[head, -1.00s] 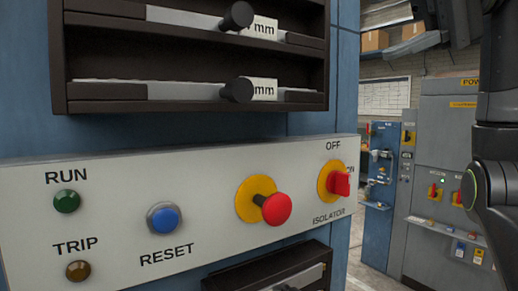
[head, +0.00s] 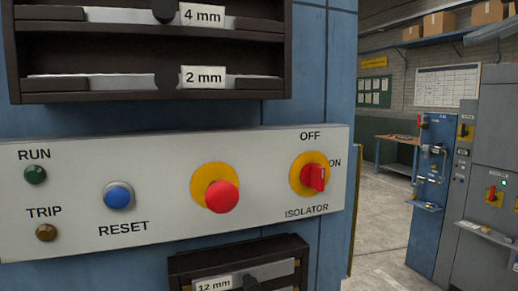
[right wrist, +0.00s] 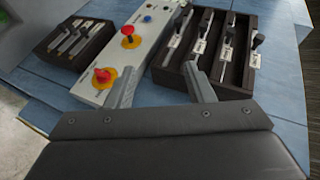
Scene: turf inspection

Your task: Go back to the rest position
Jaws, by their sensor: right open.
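My right gripper (right wrist: 160,82) shows in the right wrist view, open with nothing between its fingers. Its fingertips point toward the white control panel (right wrist: 97,92) and a dark slotted rack (right wrist: 160,77). I cannot tell how far off they are. The head view shows neither gripper. There the same panel (head: 262,160) carries a red isolator knob (head: 314,178) on a yellow plate, a red mushroom button (head: 221,197), a blue reset button (head: 118,196), a green run lamp (head: 35,175) and an amber trip lamp (head: 46,232). The isolator knob's pointing is unclear.
Racks labelled 4 mm and 2 mm (head: 150,32) sit above the panel, and a 12 mm rack (head: 290,243) below. Open floor (head: 385,215) lies to the right. Beyond stand a blue cabinet (head: 428,190), a grey cabinet (head: 495,140) and a wooden bench (head: 395,140).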

